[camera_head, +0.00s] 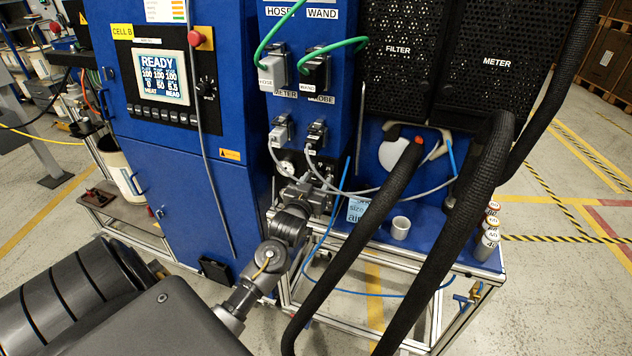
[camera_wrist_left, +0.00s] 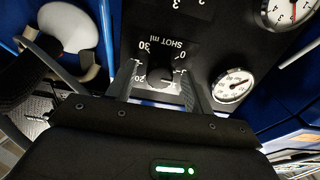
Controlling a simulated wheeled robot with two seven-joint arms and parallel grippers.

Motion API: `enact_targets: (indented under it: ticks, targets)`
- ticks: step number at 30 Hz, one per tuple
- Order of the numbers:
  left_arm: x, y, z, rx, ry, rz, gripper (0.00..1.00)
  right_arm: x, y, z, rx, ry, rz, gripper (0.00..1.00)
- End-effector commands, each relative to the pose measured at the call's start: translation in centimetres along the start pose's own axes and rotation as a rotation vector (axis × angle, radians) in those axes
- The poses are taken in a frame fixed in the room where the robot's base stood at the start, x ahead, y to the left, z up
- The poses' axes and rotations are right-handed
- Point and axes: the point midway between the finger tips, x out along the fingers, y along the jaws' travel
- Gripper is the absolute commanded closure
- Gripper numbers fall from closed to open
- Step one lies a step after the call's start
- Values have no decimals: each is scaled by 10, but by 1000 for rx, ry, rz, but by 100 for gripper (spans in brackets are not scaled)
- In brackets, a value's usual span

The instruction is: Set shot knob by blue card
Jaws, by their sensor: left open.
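In the head view my left gripper (camera_head: 318,196) is at the lower front of the blue cabinet, and the knob is hidden there. The blue card (camera_head: 358,209) stands on the bench right of the gripper; its small print is only partly readable.
Two round gauges (camera_wrist_left: 232,86) (camera_wrist_left: 291,10) sit beside the knob. Thick black hoses (camera_head: 440,230) arch in front of the bench. The screen (camera_head: 161,77) reads READY. Grey cables hang above my gripper.

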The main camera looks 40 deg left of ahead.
Motion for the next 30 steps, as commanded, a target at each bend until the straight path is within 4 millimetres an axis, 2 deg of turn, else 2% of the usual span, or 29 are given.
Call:
enact_targets:
  ticks: [6, 7, 17, 23, 30]
  targets:
    - [0, 0, 0, 0, 0, 1, 48, 0, 1, 0, 0, 0, 1, 64]
    - [0, 0, 0, 0, 0, 1, 51, 0, 1, 0, 0, 0, 1, 64]
    - [0, 1, 0, 0, 0, 1, 93, 0, 1, -1, 0, 1, 2, 64]
    - [0, 2, 0, 13, 0, 3, 93, -1, 2, -2, 1, 3, 2, 64]
    - [0, 1, -2, 114, -1, 4, 93, -10, 0, -3, 2, 3, 0, 64]
